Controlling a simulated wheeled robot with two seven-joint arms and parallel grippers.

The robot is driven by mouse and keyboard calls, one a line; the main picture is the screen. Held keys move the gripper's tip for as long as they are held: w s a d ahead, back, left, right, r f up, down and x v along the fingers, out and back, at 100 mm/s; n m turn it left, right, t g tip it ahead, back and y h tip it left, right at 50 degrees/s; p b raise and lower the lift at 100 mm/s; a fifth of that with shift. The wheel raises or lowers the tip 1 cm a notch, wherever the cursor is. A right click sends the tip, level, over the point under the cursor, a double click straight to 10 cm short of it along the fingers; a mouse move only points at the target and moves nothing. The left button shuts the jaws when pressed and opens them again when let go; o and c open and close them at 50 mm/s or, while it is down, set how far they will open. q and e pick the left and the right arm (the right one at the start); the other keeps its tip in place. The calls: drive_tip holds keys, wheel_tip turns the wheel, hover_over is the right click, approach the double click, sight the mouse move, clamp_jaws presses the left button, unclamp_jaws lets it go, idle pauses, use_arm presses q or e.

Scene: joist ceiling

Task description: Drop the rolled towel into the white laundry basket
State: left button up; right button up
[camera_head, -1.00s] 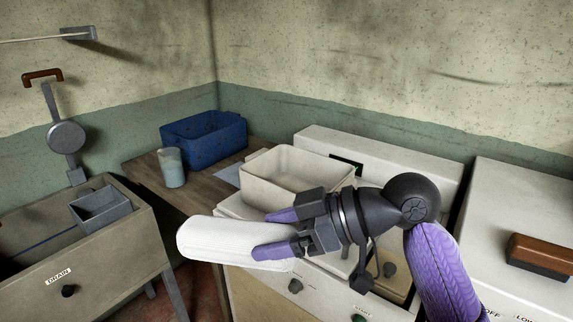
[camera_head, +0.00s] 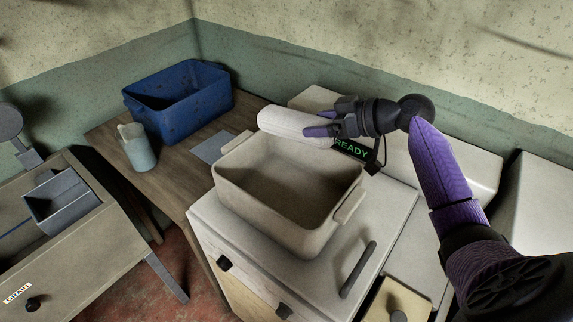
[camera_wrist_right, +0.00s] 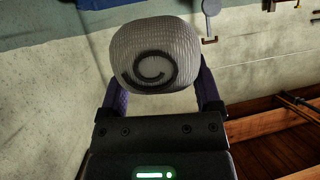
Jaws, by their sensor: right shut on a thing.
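The rolled towel (camera_head: 294,124) is white and lies level, its length pointing left from my right gripper (camera_head: 322,128). My right gripper is shut on its right end and holds it up near the back rim of the basket in the head view. In the right wrist view the towel's spiral end (camera_wrist_right: 156,66) shows between the two purple fingers. The white laundry basket (camera_head: 262,210) is an open off-white tub with side handles, standing on a white machine. Its visible inside is empty. Whether the towel is over the opening or behind the rim is hard to tell. My left gripper is not in view.
A blue bin (camera_head: 180,105) and a pale cup (camera_head: 138,148) stand on the wooden counter (camera_head: 178,190) to the left. A green READY display (camera_head: 351,150) shows behind the basket. A sink unit with a drain label (camera_head: 75,230) is at far left.

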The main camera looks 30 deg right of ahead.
drive_tip(key=shift+w+d, duration=0.15)
drive_tip(key=shift+f, duration=0.3)
wheel_tip(320, 180, down, 5)
drive_tip(key=b, duration=0.4)
drive_tip(key=shift+f+b, duration=0.15)
drive_tip(key=shift+b, duration=0.2)
drive_tip(key=o, duration=0.9)
drive_tip(key=shift+o, duration=1.1)
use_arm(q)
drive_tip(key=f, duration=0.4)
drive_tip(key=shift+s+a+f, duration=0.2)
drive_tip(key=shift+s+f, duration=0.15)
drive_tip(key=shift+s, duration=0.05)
